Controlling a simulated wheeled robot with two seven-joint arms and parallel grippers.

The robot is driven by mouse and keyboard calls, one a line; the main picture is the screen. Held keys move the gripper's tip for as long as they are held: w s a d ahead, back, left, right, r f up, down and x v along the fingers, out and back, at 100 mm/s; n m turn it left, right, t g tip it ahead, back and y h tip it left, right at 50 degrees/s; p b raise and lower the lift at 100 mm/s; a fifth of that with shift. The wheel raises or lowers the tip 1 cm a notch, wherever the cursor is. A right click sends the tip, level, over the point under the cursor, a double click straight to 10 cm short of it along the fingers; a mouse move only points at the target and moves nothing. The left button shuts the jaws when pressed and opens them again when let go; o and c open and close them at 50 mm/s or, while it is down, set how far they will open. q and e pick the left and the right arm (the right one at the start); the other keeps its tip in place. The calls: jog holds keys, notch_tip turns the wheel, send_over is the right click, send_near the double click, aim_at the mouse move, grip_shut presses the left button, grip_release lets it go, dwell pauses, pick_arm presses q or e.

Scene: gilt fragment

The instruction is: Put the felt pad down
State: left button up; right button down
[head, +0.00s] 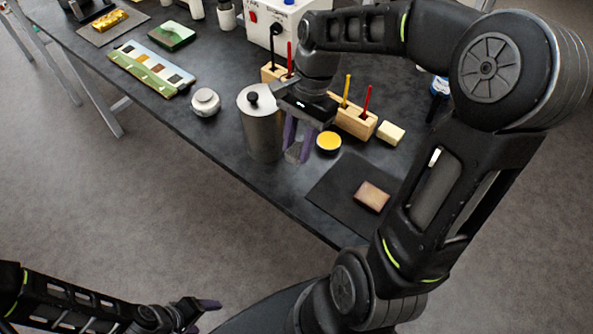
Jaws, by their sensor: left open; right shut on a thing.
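My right gripper (298,150) points down over the table's front part, just right of the metal canister. Its purple fingers are closed on a small greyish piece (295,151), which I take for the felt pad; it is mostly hidden by the fingers. I cannot tell whether the pad touches the table top. My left gripper (207,312) is low at the bottom left, off the table, open and empty.
The metal canister (260,135) stands close left of my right gripper, a yellow-filled dish (328,141) close right. A dark mat (330,193) bears a brownish block (371,196).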

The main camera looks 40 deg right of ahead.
aim_at(298, 159)
notch_tip(298, 159, down, 5)
jog(key=shift+r, duration=0.1)
notch_tip(298, 159, down, 3)
jog(key=shift+r+p, duration=0.15)
jog(key=shift+p, duration=0.25)
jog(key=shift+f, duration=0.5)
jog(key=shift+f, duration=0.1)
jog(key=c, duration=1.1)
grip_release()
jog(key=shift+o, duration=0.2)
